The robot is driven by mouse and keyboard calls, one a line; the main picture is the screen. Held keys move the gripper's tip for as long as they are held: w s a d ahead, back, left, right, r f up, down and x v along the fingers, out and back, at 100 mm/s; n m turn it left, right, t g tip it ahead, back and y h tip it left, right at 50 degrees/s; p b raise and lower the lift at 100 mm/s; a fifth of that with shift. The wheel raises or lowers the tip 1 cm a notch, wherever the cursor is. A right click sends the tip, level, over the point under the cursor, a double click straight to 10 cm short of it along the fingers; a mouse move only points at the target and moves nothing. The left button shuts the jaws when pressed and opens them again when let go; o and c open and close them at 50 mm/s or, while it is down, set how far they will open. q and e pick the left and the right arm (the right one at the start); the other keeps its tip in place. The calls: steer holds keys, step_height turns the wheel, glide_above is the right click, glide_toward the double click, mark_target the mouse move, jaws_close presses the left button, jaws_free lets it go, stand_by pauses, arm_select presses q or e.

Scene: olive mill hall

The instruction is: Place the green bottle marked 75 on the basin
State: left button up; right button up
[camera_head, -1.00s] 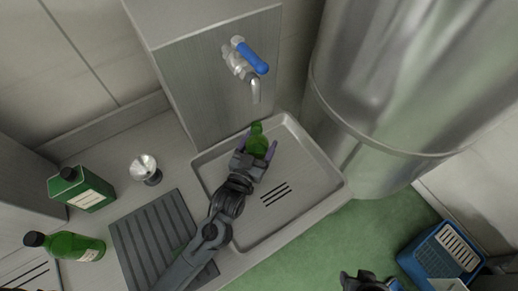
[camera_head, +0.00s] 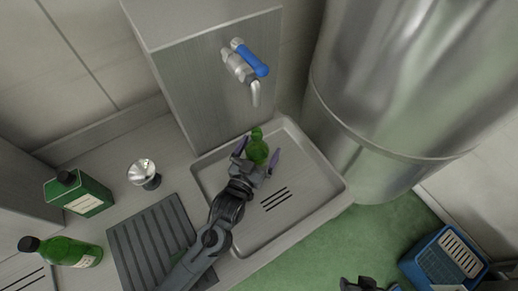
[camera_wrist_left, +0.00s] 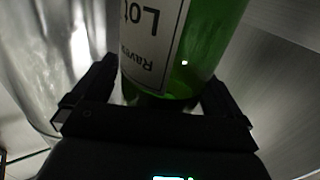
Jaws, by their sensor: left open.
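A small green bottle (camera_head: 257,146) stands in the shallow metal basin (camera_head: 311,185), near its back edge below the tap. My left gripper (camera_head: 259,150) is open, with its purple-tipped fingers apart on either side of the bottle. In the left wrist view the green bottle (camera_wrist_left: 205,45) rises between the spread fingers, with a white label reading "Lot" upside down; no 75 is legible there. Part of my right gripper (camera_head: 365,284) shows at the bottom edge, cut off, so its jaws cannot be judged.
A blue-handled tap (camera_head: 248,60) overhangs the basin. To the left are a ribbed dark mat (camera_head: 150,240), a metal cup (camera_head: 143,172), a green rectangular can (camera_head: 78,194) and another green bottle (camera_head: 65,250). A large steel tank (camera_head: 400,100) stands right, and a blue crate (camera_head: 440,260) lower right.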

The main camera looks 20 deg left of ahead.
arm_select(q)
steer(key=s, duration=0.7)
steer(key=shift+s+a+r, duration=0.15)
steer(key=shift+s+a, duration=0.05)
steer(key=shift+s, duration=0.05)
